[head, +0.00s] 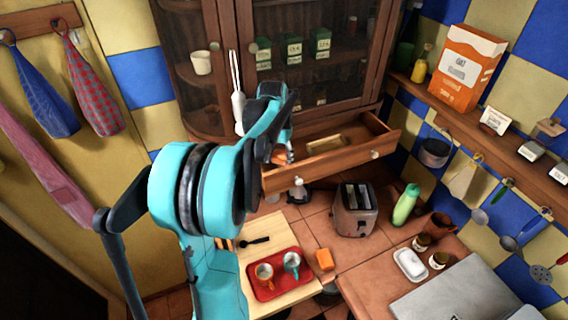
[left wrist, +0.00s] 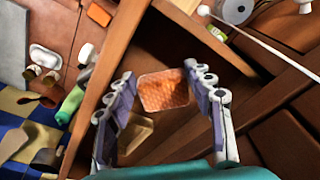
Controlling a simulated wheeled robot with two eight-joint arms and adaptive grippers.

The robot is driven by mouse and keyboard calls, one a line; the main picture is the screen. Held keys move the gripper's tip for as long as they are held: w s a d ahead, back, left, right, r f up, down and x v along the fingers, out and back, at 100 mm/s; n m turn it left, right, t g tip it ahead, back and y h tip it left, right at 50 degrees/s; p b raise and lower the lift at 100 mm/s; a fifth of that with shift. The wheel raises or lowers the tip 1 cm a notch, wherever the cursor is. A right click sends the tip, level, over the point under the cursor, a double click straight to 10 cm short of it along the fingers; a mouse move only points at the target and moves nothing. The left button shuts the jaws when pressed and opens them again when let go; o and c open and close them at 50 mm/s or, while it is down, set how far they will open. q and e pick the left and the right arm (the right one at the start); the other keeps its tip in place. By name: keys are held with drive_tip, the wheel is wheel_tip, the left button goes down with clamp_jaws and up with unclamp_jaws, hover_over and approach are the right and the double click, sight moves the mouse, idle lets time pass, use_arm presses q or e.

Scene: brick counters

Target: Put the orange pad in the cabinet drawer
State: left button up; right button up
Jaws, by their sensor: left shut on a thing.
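The orange pad (left wrist: 165,92) shows as a textured square between the two fingers of my left gripper (left wrist: 160,78) in the left wrist view. The left gripper (head: 283,154) is shut on it, and only a small bit of orange shows there in the head view. The cabinet drawer (head: 352,158) is pulled open below the glass doors. The gripper and pad are over the drawer's left part; the drawer's inside (left wrist: 195,120) lies behind them in the left wrist view. My right gripper is in neither view.
A pale yellowish block (head: 327,143) lies in the drawer. Below, the counter holds a toaster (head: 354,210), a green bottle (head: 406,204), a red tray (head: 277,275) with two mugs and another orange block (head: 325,259).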

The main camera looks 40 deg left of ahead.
sight(278, 160)
use_arm(q)
drive_tip(key=f, duration=0.4)
drive_tip(key=shift+w+a, duration=0.2)
drive_tip(key=shift+w, duration=0.05)
drive_tip(key=shift+s+f, duration=0.1)
drive_tip(key=shift+f, duration=0.25)
drive_tip(key=shift+d, duration=0.1)
drive_tip(key=o, duration=0.7)
drive_tip(key=shift+o, duration=0.2)
